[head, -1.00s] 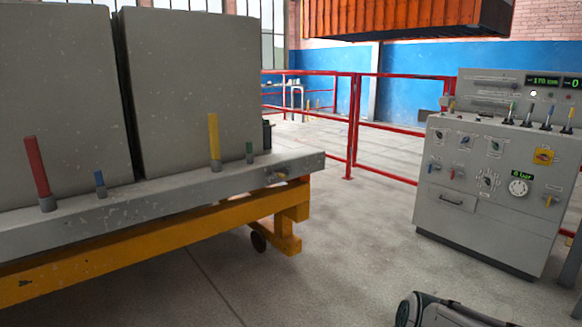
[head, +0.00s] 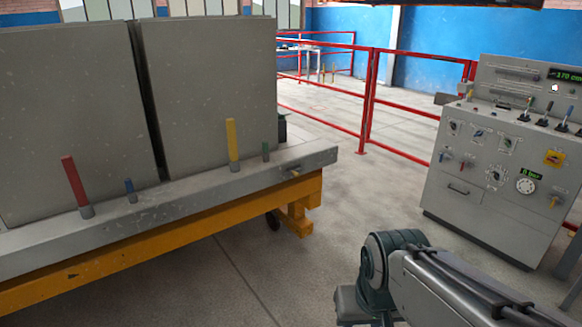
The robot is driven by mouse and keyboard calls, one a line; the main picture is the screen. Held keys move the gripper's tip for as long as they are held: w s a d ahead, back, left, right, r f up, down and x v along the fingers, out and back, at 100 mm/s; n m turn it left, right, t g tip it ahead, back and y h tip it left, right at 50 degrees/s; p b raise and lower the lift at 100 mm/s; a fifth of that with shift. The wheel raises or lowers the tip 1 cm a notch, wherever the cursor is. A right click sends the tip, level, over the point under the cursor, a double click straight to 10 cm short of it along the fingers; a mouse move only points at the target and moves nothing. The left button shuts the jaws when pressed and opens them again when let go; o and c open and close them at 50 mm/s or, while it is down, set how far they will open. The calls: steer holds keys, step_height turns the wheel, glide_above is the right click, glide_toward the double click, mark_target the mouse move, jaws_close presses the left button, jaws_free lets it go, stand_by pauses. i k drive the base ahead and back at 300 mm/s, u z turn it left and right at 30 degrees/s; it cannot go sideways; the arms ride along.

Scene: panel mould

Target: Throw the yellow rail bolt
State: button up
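A tall yellow upright bar (head: 232,140) stands in a grey socket on the grey rail (head: 170,208), in front of the right grey panel (head: 210,85). It leans very slightly. A small yellowish fitting (head: 294,171) also sits on the rail's front face near its right end. Which of these is the bolt's handle I cannot tell for sure. My arm shows at the bottom right, well apart from the rail; my gripper is not in view.
A grey control console (head: 490,185) stands at right. Red railings (head: 370,100) run behind. The floor between is clear.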

mark_target(293, 172)
steer(key=z, duration=0.5)
steer(key=i, duration=1.8)
steer(key=u, duration=0.65)
steer(key=i, duration=0.3)
steer(key=u, duration=0.3)
